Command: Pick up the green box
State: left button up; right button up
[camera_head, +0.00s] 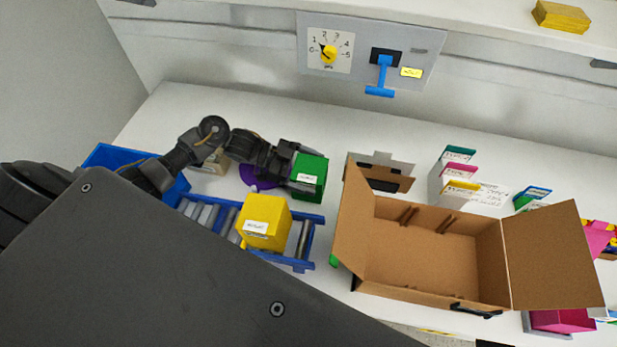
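The green box (316,175), with a white label on its front, is near the middle of the table, just behind the blue roller conveyor. My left gripper (297,171) comes in from the left and is right up at the box's left side, overlapping it in the picture. Its fingers are small and dark, so I cannot tell whether they grip the box or are only beside it. My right gripper is not in view.
A yellow box (265,222) sits on the blue roller conveyor (303,240). A purple object (257,177) lies behind my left gripper. An open cardboard box (425,245) stands to the right. A panel with a dial (328,53) and blue lever (382,75) is on the wall.

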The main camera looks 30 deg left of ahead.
pick_arm(q)
jog(key=c, duration=0.9)
jog(key=shift+c, duration=0.3)
jog(key=shift+r, duration=0.1)
